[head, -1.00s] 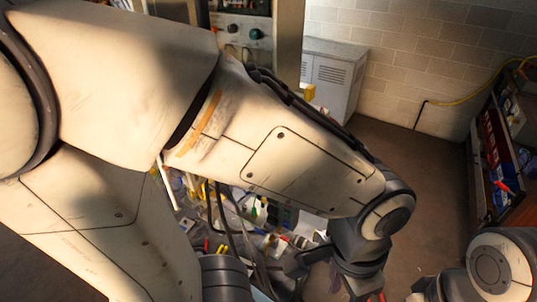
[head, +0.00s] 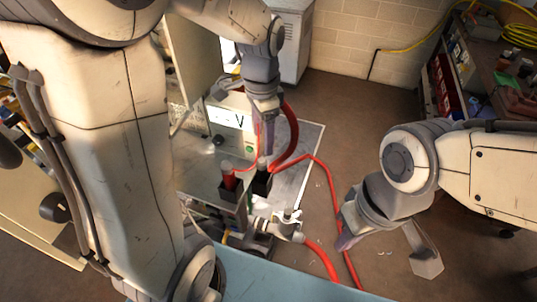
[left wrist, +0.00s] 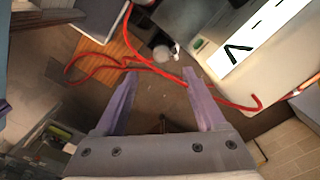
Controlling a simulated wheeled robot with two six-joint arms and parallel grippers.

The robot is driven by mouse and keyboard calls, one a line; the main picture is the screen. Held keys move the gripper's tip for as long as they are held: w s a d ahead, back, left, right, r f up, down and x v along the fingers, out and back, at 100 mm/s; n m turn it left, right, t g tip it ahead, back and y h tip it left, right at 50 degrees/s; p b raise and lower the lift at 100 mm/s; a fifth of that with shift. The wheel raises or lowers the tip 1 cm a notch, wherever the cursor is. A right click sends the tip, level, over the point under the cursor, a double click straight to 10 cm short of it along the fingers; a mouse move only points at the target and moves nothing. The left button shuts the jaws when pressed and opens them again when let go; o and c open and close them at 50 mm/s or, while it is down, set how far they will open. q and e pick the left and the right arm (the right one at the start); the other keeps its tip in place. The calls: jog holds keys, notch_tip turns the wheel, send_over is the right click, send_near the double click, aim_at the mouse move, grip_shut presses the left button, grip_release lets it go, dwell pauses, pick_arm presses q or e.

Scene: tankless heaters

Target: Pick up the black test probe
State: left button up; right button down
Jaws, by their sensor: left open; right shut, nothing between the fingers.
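In the head view, a dark upright piece that looks like the black test probe (head: 262,166) stands in a small dark holder (head: 261,184) on the bench unit. My left gripper (head: 268,148) points down just above it; I cannot tell whether they touch. In the left wrist view its two purple fingers (left wrist: 162,85) are spread apart, and I cannot make out a probe clearly between them. A red probe (head: 230,180) stands in a similar holder just left of it. My right gripper (head: 347,240) is shut and empty, low at the right, away from the probes.
A meter face marked V (head: 228,118) stands behind the probes; it also shows in the left wrist view (left wrist: 240,50). Red cables (head: 322,180) loop right of the holders. A pipe fitting (head: 285,228) and blue surface (head: 270,280) lie nearer.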

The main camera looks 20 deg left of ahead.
aim_at(261, 160)
pick_arm(q)
jog(key=f, duration=0.4)
jog(key=shift+a+f, duration=0.2)
jog(key=shift+f, duration=0.05)
jog(key=shift+f+p, duration=1)
jog(key=shift+f, duration=1.7)
grip_shut()
